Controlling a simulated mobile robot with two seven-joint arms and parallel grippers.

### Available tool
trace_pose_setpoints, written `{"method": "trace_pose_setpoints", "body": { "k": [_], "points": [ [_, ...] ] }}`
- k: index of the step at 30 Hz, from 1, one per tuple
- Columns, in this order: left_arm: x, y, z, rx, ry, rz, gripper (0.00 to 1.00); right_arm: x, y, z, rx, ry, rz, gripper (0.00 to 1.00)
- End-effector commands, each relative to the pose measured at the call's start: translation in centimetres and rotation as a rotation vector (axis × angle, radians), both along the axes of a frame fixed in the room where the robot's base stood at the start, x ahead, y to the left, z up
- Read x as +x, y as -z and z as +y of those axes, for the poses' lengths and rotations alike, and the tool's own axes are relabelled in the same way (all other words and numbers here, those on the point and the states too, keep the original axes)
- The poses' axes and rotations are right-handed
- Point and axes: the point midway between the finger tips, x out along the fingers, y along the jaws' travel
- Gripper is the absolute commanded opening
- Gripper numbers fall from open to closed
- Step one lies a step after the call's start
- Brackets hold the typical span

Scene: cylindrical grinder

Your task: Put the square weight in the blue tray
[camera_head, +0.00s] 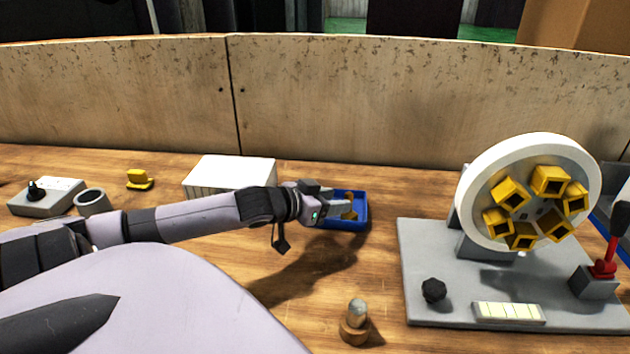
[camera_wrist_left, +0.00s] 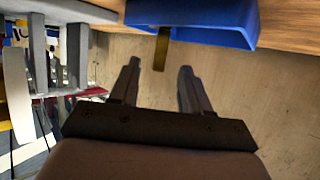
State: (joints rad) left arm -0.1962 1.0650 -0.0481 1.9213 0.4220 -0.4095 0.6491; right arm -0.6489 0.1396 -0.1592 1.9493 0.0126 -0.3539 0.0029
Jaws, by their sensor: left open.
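The blue tray (camera_head: 364,212) stands on the wooden table near the middle; its wall also shows at the top of the left wrist view (camera_wrist_left: 205,18). A brass-coloured piece (camera_head: 350,208), seemingly the square weight, is at the tray and partly hidden by my gripper. In the left wrist view a narrow upright part of it (camera_wrist_left: 161,48) sticks out past the tray wall. My left gripper (camera_head: 342,206) is open over the tray. Its fingertips (camera_wrist_left: 159,70) are on either side of the end of that part, with visible gaps. My right gripper is out of view.
A wheel with yellow cups (camera_head: 477,187) stands on a grey base at the right, with a red lever (camera_head: 605,262). A white box (camera_head: 230,176), a yellow piece (camera_head: 140,180), a grey ring (camera_head: 92,202) and a round knobbed piece (camera_head: 355,322) stand on the table.

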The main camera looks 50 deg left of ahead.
Motion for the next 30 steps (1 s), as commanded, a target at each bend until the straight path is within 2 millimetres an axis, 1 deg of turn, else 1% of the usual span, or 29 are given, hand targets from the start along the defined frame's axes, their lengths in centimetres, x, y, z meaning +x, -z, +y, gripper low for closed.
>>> {"method": "trace_pose_setpoints", "body": {
  "k": [9, 15, 21, 30],
  "points": [
    [-2.6, -1.1, 0.1, -0.001, 0.002, 0.001, 0.47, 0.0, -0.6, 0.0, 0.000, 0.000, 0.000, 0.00],
    [-3.8, -1.6, 0.2, -0.001, 0.002, 0.001, 0.47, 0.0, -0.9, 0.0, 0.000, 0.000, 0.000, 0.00],
    [-4.3, -1.9, 0.3, 0.001, 0.001, 0.000, 0.47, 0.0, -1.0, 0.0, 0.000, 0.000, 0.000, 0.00],
    [-4.4, -1.9, 0.3, 0.000, 0.001, -0.001, 0.47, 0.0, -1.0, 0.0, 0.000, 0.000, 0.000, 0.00]
  ]
}}
